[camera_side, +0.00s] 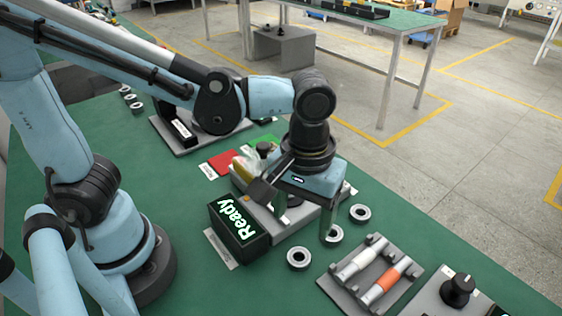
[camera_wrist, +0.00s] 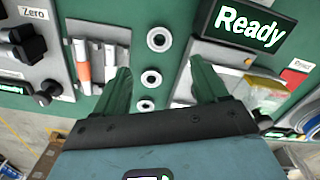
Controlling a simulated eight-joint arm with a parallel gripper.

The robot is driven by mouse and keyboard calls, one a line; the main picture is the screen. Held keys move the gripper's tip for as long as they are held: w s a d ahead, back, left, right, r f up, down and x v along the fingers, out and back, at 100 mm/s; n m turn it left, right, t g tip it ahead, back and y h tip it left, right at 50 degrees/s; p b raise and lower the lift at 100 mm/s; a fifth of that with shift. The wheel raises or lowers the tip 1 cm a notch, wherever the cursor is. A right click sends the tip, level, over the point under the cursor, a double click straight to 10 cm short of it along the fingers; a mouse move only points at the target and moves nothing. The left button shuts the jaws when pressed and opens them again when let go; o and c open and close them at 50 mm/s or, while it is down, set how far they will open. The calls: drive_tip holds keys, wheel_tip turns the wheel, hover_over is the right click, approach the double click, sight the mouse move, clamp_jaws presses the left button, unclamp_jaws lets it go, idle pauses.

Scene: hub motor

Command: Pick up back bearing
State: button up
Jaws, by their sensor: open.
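Three grey bearing rings lie in a row on the green mat. In the side view these are a near ring (camera_side: 291,260), a middle ring (camera_side: 340,236) and a far ring (camera_side: 361,220). The wrist view shows the same row, with a top ring (camera_wrist: 150,42), a middle ring (camera_wrist: 144,80) and a bottom ring (camera_wrist: 138,106). My gripper (camera_side: 304,230) points down above the mat, open and empty. In the wrist view its fingers (camera_wrist: 160,66) stand apart on either side of the row. In the side view one finger partly covers the middle ring.
A "Ready" display (camera_side: 238,222) and a grey fixture (camera_side: 270,222) stand left of the rings. A tray (camera_side: 340,290) with white and orange tools and a knob panel (camera_side: 440,300) stand right. Several more rings (camera_side: 131,97) lie at the far left.

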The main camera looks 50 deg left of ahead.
hover_over(298, 261)
drive_tip(key=f, duration=0.4)
drive_tip(key=shift+w+f, duration=0.2)
drive_tip(key=shift+f, duration=0.2)
drive_tip(key=shift+s+f, duration=0.2)
drive_tip(key=shift+f, duration=2.6)
drive_tip(key=c, duration=1.2)
